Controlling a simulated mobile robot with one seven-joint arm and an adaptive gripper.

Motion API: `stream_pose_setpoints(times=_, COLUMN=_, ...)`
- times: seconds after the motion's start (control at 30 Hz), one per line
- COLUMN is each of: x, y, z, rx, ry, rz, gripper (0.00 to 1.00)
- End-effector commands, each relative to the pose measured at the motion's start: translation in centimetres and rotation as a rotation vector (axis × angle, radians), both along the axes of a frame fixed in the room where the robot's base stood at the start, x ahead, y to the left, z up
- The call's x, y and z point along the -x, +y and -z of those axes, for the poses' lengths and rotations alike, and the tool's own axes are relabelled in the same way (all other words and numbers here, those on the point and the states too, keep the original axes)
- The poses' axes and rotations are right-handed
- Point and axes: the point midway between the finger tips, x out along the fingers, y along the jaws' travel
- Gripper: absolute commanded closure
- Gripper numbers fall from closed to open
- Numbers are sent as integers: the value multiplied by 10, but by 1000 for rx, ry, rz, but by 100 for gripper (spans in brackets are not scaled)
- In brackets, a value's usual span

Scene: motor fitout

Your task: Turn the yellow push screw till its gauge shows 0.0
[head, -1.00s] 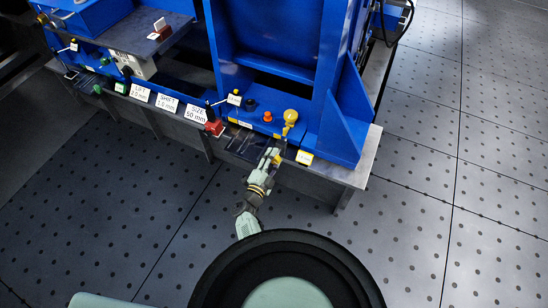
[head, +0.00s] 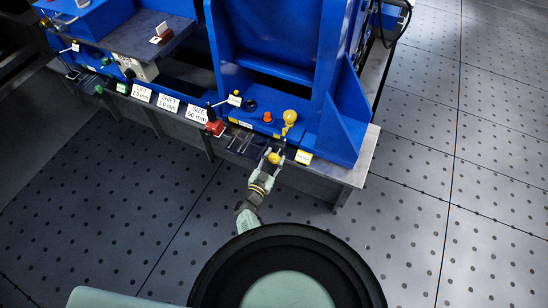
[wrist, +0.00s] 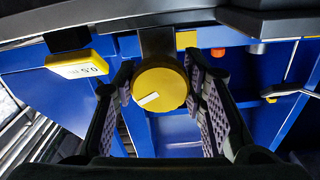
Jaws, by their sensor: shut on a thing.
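The yellow push screw (wrist: 160,88) is a round yellow knob with a white mark on its face, in the middle of the wrist view. It also shows small in the head view (head: 274,158), at the bench's front edge. My gripper (wrist: 161,92) is shut on it, one padded finger on each side of the knob. In the head view my gripper (head: 273,160) reaches the knob from below. A yellow-framed gauge (wrist: 80,66) left of the knob appears upside down in the wrist view and seems to read 0.5. It also shows in the head view (head: 303,157), too small to read.
A yellow-topped lever (head: 289,117) and an orange button (head: 267,117) stand behind the screw. A red block (head: 215,128) is to the left, beside white LIFT (head: 141,93), SHIFT (head: 167,104) and SIZE (head: 193,114) signs. Blue frame walls rise behind; the floor in front is clear.

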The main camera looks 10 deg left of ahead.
Motion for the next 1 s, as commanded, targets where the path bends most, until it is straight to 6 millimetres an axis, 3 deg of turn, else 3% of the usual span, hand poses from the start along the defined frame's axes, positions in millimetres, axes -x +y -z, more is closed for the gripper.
stream_pose_setpoints(times=1.0, x=-1, y=-2, z=-3, rx=874, ry=283, rz=2, gripper=90)
